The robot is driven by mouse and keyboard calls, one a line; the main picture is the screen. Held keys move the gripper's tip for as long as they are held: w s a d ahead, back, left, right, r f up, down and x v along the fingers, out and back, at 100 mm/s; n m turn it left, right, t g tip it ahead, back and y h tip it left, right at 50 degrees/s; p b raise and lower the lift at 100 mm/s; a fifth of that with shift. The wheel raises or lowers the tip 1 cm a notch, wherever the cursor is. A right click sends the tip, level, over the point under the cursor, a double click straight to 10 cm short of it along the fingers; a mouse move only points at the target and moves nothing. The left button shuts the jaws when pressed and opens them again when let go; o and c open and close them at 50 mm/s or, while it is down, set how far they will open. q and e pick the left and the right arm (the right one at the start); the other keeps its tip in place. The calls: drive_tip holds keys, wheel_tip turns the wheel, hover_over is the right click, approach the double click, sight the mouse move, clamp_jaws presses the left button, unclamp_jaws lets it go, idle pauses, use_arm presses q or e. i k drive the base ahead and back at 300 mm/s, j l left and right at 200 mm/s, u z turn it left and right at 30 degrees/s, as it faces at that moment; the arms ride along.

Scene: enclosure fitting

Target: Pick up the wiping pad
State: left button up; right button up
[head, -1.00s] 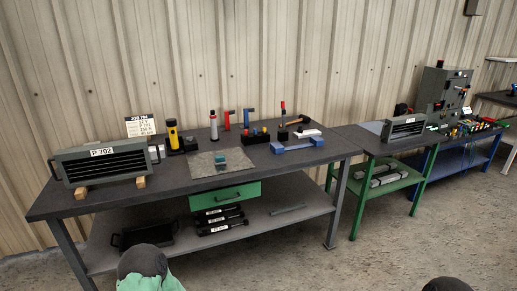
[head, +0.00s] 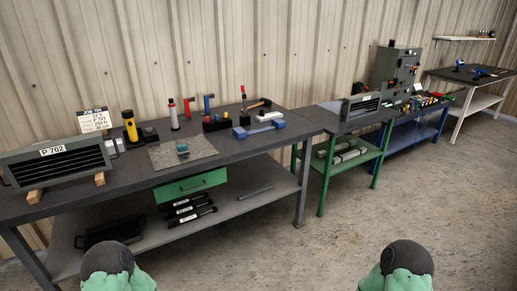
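A small teal block (head: 182,149), which looks like the wiping pad, lies on a flat grey mat (head: 200,147) on the dark workbench (head: 240,146). It is too small to make out its details. Neither of my grippers is in view; only green and dark rounded parts of my arms show at the bottom edge, well short of the bench.
A P 702 enclosure (head: 50,167) stands on wooden blocks at the bench's left. A yellow-black tool (head: 130,127), a blue tool (head: 258,128) and a black holder (head: 217,123) stand around the mat. A green drawer (head: 190,186) hangs below.

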sight(182, 149)
drive_tip(key=z, duration=11.4)
